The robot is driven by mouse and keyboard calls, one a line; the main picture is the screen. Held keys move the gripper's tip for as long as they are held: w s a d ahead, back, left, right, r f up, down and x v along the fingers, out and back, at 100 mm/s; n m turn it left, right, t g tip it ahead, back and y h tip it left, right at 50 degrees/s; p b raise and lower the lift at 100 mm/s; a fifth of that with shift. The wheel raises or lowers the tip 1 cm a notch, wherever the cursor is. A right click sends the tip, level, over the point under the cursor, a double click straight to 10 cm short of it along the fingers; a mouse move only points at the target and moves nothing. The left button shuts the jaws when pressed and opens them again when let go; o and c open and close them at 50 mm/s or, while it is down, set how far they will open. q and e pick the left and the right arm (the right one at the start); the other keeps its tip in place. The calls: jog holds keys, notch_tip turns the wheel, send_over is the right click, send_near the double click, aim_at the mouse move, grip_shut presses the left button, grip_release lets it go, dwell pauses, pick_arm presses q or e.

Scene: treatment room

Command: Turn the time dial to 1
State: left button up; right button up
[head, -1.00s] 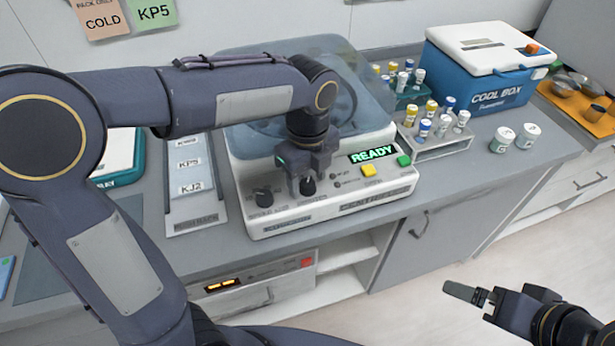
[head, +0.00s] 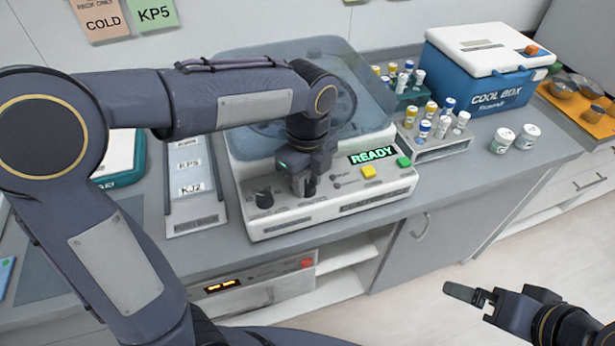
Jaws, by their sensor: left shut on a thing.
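The centrifuge (head: 330,210) stands on the counter with a lit READY display (head: 373,154), a yellow button and a green button on its front panel. Two dark dials sit on the panel's left half. The left dial (head: 264,198) is uncovered. My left gripper (head: 305,189) points down and is shut on the right dial, which its fingers mostly hide. The dial labels and settings are too small to read, so I cannot tell the gripped dial's setting. My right gripper (head: 470,295) is at the lower right, over the floor, away from the centrifuge; its finger gap is unclear.
A labelled rack (head: 190,185) stands left of the centrifuge. Tube racks (head: 440,148) with several capped vials, two white jars (head: 503,139) and a blue cool box (head: 485,75) stand to the right. The counter's front edge runs below the centrifuge.

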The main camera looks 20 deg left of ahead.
aim_at(308, 184)
pick_arm(q)
jog(key=n+p, duration=0.1)
jog(key=n, duration=0.2)
jog(key=shift+r+n, duration=0.1)
jog(key=shift+n, duration=0.2)
jog(key=n, duration=0.4)
jog(key=shift+n+p, duration=0.3)
jog(key=shift+p, duration=0.05)
jog(key=n, duration=0.4)
jog(key=shift+n, duration=0.3)
jog(key=shift+n+p, duration=0.3)
jog(key=shift+n, duration=1.9)
jog(key=o, duration=1)
notch_tip(308, 184, up, 8)
jog(key=shift+f, duration=0.15)
